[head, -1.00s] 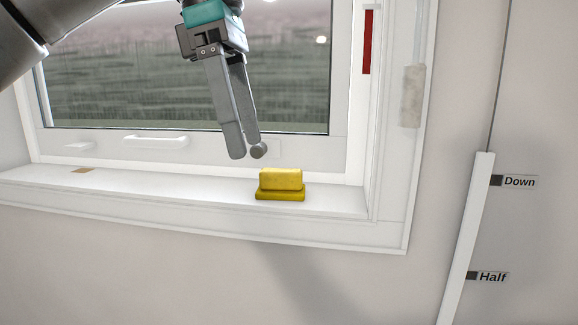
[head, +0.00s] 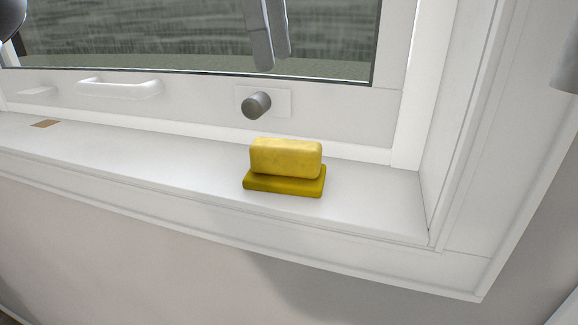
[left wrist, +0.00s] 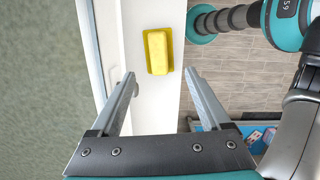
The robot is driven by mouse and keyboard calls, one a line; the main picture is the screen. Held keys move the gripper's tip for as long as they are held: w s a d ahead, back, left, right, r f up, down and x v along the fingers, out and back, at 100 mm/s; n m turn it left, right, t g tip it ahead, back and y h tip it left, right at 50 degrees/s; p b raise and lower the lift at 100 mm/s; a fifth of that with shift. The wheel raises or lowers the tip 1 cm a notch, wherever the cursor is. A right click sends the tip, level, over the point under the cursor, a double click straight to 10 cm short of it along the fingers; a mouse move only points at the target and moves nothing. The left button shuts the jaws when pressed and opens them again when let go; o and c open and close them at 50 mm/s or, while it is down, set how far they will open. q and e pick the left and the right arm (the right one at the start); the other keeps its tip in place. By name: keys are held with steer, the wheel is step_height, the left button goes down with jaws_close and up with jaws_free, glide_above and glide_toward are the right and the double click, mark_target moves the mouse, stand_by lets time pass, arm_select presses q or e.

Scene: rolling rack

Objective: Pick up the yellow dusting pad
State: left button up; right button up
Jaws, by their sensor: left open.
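The yellow dusting pad (head: 286,160) lies on the white window sill (head: 372,203), a lighter block on top of a wider, darker yellow base. In the left wrist view the pad (left wrist: 158,52) sits ahead of the fingertips, roughly in line with the gap between them. My left gripper (head: 274,62) is above the pad in the head view, with only its fingers showing at the top edge. In the left wrist view its two fingers (left wrist: 160,80) are spread wide with nothing between them. My right gripper is not identifiable in either view.
A grey round knob (head: 256,105) sticks out from the window frame just behind the pad. A white handle (head: 120,87) is further left. A small tan piece (head: 45,124) lies on the sill's left part.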

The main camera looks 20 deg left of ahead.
arm_select(q)
steer(key=b, duration=0.3)
glide_above(285, 143)
steer(key=f, duration=0.6)
steer(key=shift+a+f, duration=0.25)
steer(key=shift+s+d+f, duration=0.1)
steer(key=shift+d+f, duration=0.05)
steer(key=shift+f, duration=0.6)
steer(key=shift+d+f, duration=0.15)
steer(key=shift+f, duration=2.35)
steer(key=shift+f, duration=0.1)
jaws_close()
